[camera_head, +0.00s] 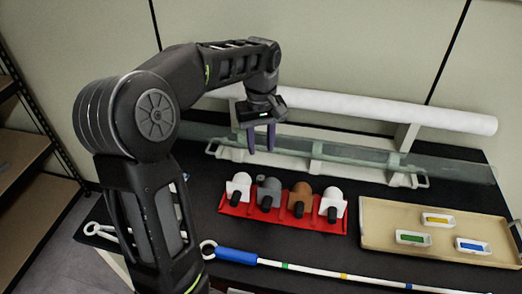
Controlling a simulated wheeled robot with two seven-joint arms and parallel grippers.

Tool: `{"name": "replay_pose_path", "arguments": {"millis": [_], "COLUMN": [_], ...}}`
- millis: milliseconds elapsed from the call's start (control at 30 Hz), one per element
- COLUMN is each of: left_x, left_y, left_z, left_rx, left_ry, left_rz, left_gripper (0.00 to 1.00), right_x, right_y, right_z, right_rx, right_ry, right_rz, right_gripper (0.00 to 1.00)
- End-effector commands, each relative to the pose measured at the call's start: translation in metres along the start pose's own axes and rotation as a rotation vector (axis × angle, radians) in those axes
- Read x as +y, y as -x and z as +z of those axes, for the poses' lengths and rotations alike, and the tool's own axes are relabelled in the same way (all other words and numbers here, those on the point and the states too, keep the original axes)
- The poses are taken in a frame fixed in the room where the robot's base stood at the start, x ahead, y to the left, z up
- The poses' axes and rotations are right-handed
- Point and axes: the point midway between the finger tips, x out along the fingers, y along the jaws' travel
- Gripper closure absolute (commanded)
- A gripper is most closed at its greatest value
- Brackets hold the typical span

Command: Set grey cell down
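The grey cell (270,188) stands in the red rack (285,222), second from the left. A white cell (240,186) is to its left. A brown cell (300,194) and another white cell (331,202) are to its right. My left gripper (260,150) points down above and just behind the grey cell, with a visible gap between them. Its two fingers are apart and nothing shows between them. The cell's base is hidden by the rack front. My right gripper is not in view.
A beige tray (380,248) with green, yellow and blue labelled pieces is at right. A blue-handled rod (237,256) lies in front of the rack. Behind are a clear tube (440,167) in a pale frame and a long white roll (400,110).

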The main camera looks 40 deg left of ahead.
Motion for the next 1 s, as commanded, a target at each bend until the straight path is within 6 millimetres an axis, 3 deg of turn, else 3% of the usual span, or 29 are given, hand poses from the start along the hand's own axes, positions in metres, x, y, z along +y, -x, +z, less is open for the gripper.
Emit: {"name": "replay_pose_path", "arguments": {"millis": [200,333,667,1000], "left_x": [-0.004,-0.006,-0.006,-0.005], "left_y": [-0.033,-0.044,-0.046,-0.070], "left_z": [0.005,0.007,0.007,0.004], "left_rx": [0.072,0.106,0.109,0.109], "left_ry": [-0.335,-0.484,-0.500,-0.498], "left_rz": [0.022,0.029,0.029,0.029], "left_gripper": [0.66,0.66,0.66,0.66], "right_x": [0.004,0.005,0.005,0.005], "right_y": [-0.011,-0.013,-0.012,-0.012], "right_z": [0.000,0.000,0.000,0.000], "right_rx": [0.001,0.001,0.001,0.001], "right_ry": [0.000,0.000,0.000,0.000], "right_rz": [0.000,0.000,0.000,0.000], "right_gripper": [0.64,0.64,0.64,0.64]}}
